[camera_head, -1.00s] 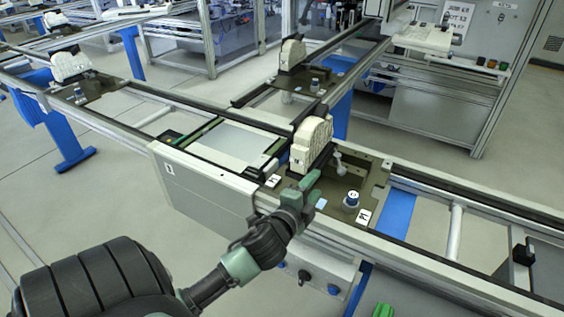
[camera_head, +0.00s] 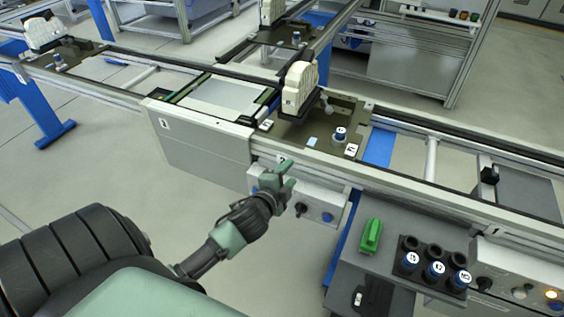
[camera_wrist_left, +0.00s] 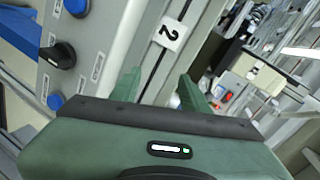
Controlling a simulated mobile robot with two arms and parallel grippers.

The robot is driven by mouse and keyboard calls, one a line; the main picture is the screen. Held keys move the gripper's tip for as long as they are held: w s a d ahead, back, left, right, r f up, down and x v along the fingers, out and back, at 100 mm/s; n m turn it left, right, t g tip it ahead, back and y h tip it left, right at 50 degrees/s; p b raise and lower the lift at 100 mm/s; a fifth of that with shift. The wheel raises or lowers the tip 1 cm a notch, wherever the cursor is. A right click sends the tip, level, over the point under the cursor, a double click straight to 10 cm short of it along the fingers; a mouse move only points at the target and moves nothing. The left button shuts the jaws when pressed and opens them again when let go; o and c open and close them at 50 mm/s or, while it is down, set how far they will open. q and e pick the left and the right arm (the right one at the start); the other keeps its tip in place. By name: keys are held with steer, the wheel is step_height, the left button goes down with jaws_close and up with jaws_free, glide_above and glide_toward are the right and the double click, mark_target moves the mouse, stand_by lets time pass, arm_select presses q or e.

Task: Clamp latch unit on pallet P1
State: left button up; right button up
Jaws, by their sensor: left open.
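The latch unit (camera_head: 299,88), a cream-white block with a rounded top, stands upright in a dark holder on a brown-olive pallet (camera_head: 305,133) in the middle of the head view. A small grey lever with a round knob (camera_head: 321,125) sits right of the unit; I cannot tell whether it is clamped. My left gripper (camera_head: 287,180) is open and empty, in front of and below the conveyor's near rail. Its two green fingers also show in the left wrist view (camera_wrist_left: 160,92).
A control box (camera_head: 301,204) with knobs hangs under the near rail, close to my left gripper; its knobs (camera_wrist_left: 60,55) show in the left wrist view. Other pallets stand behind.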

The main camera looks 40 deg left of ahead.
arm_select(q)
steer(key=s+f+n+g, duration=0.1)
steer(key=s+f, duration=0.2)
steer(key=f, duration=0.6)
steer(key=shift+d+f+g+h, duration=0.2)
steer(key=shift+d+g+h, duration=0.1)
steer(key=shift+d+g, duration=0.1)
arm_select(e)
steer(key=shift+s, duration=0.75)
arm_select(q)
steer(key=shift+s, duration=0.1)
